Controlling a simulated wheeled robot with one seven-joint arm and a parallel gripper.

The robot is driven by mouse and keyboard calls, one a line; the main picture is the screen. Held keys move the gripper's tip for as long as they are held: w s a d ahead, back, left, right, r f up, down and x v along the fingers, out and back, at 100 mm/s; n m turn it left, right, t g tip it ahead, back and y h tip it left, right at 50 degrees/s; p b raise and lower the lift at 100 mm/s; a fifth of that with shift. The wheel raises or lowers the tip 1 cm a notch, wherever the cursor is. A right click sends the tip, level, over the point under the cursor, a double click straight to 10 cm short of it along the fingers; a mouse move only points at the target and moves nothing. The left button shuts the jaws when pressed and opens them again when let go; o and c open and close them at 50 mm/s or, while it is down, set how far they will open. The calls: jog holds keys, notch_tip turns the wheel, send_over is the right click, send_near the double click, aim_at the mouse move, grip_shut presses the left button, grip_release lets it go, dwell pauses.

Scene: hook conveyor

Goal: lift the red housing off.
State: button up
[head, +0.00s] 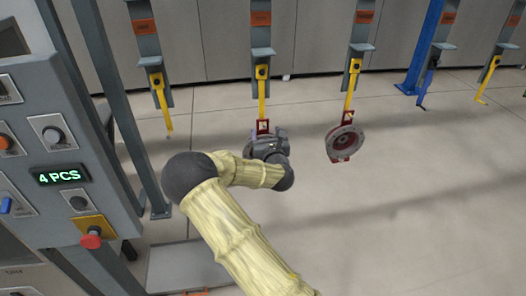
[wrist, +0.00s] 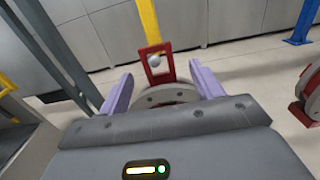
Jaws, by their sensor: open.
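A red housing with a grey flange (wrist: 165,95) hangs by its red bracket (wrist: 155,48) from a yellow hook (wrist: 148,20). In the head view its bracket (head: 263,127) shows above my gripper (head: 268,146), which hides most of its body. In the wrist view my gripper (wrist: 161,72) is open, with one lilac finger on each side of the housing. The lower part of the housing is hidden by the gripper body. I cannot tell whether the fingers touch it. A second red housing (head: 345,142) hangs from the hook to the right; its edge shows in the wrist view (wrist: 309,95).
A control panel (head: 60,150) reading "4 PCS" with a red button (head: 91,241) stands at the left, beside a grey post (head: 118,100). Empty hooks hang at the left (head: 160,100) and right (head: 490,80). A blue post (head: 425,50) stands behind. The floor at right is clear.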

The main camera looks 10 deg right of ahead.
aim_at(263, 135)
jog(key=w+p, duration=0.2)
jog(key=w, duration=0.2)
jog(key=shift+w+a+p, duration=0.15)
jog(key=shift+w+p, duration=0.2)
jog(key=shift+p, duration=0.05)
jog(key=shift+w+f, duration=0.1)
jog(key=shift+w, duration=0.15)
